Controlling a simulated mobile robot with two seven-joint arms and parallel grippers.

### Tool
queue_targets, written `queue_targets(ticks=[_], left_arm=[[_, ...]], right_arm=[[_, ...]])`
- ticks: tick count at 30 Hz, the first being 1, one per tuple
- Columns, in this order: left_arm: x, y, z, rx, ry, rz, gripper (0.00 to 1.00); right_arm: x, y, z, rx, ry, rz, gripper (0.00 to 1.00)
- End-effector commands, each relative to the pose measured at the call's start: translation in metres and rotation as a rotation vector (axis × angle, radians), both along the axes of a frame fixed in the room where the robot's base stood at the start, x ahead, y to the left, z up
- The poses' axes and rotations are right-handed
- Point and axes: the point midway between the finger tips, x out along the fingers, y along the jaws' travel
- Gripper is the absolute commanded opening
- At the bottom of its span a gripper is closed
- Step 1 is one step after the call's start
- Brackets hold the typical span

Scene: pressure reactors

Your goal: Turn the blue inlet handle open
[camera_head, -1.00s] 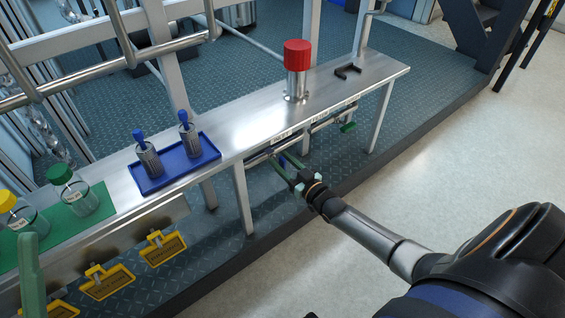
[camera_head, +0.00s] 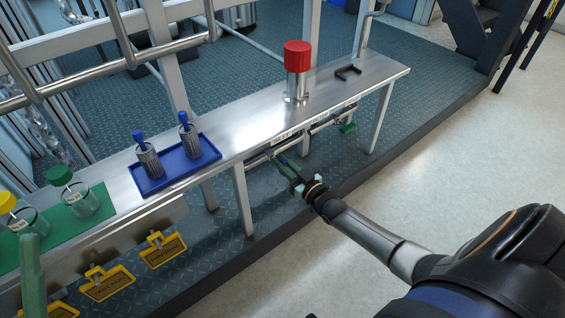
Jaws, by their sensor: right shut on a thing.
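My right gripper (camera_head: 286,167) reaches in from the right, below the front edge of the steel bench (camera_head: 245,125). Its green fingers are shut on a small part at the pipework under the bench, apparently the blue inlet handle. The fingers and the bench edge mostly hide that part, so its angle cannot be told. A green bar (camera_head: 32,275) at the lower left edge looks like a finger of my left gripper; the rest of it is out of view.
A green valve handle (camera_head: 348,128) sits on the pipe to the right. On the bench are a red-capped cylinder (camera_head: 297,70), a black bracket (camera_head: 347,72) and a blue tray (camera_head: 205,158) with two blue-topped vessels. Yellow tags (camera_head: 163,250) hang in front.

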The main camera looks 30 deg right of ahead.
Motion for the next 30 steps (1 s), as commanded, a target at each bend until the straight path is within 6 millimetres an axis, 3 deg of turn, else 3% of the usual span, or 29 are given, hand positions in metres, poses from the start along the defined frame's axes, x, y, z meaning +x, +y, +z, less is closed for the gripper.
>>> queue_targets(ticks=[11, 30], left_arm=[[0.000, 0.000, 0.007, 0.002, -0.006, 0.005, 0.50], [0.000, 0.002, 0.014, 0.004, -0.015, 0.020, 0.50]], right_arm=[[0.000, 0.003, 0.000, -0.149, -0.011, 0.000, 0.00], [-0.001, 0.011, -0.005, -0.740, -0.057, -0.001, 0.00]])
